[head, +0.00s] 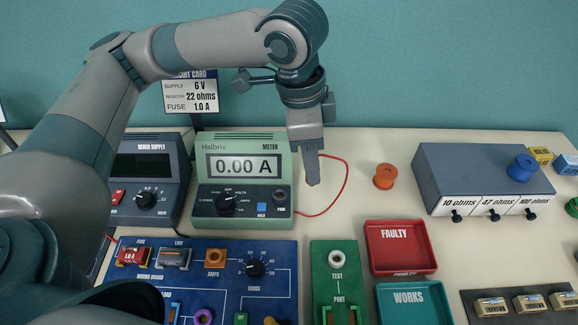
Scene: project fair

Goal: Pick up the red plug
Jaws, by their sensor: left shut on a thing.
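My left gripper (313,182) points down just right of the meter (242,140), above the table. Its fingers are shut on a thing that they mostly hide. A thin red lead (346,181) runs from beside these fingers, loops to the right and comes back to the lower right of the meter, so the thing held appears to be the red plug at the lead's end. The plug's own body does not show clearly. The meter reads 0.00 A. My right gripper is not in view.
An orange ring-shaped piece (384,176) stands right of the gripper. A grey resistor box (475,172) is further right. The red tray (401,246), teal tray (412,302), green test board (318,262) and blue wiring board (282,250) lie in front. The bench supply (150,165) is left.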

